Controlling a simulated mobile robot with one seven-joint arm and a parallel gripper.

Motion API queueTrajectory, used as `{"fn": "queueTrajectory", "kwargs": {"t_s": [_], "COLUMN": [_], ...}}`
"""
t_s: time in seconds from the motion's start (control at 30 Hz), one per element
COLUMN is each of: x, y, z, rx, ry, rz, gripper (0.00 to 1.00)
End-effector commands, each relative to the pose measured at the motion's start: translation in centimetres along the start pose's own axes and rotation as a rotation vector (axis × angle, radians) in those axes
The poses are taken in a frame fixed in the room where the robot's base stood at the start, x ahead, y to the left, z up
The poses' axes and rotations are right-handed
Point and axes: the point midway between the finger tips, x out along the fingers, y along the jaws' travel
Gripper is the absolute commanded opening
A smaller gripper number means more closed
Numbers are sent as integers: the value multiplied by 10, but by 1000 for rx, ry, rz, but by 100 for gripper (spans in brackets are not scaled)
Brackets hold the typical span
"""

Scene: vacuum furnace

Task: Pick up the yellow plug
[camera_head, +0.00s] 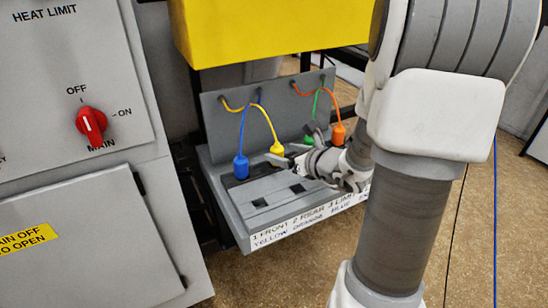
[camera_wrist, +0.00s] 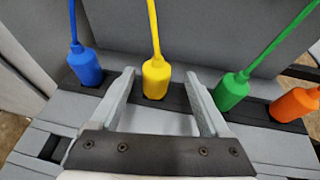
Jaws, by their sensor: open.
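The yellow plug (camera_head: 277,149) hangs on a yellow cord at the panel's back and stands upright in a dark strip. In the wrist view the yellow plug (camera_wrist: 156,77) shows between and just beyond my open fingertips, a little nearer the left one. My gripper (camera_head: 298,148) reaches in low from the right in the head view, and its fingers also show in the wrist view (camera_wrist: 161,76). The jaws hold nothing. In the head view a fingertip lies close below the yellow plug; I cannot tell if they touch.
A blue plug (camera_wrist: 84,66) stands left of the yellow one. A green plug (camera_wrist: 230,91) is close beside my right fingertip, with an orange plug (camera_wrist: 295,104) beyond it. The grey panel (camera_head: 229,207) has empty dark slots in front. A yellow box (camera_head: 265,30) overhangs above.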

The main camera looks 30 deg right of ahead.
Motion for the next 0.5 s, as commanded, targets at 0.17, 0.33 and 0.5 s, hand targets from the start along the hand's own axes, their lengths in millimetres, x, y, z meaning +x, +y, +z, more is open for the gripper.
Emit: {"fn": "queueTrajectory", "kwargs": {"t_s": [0.17,0.33,0.5], "x": [12,38,55], "y": [1,6,5], "z": [-2,-6,-4], "rx": [1,2,0], "ry": [0,0,1], "rz": [1,3,0], "gripper": [80,80,80]}}
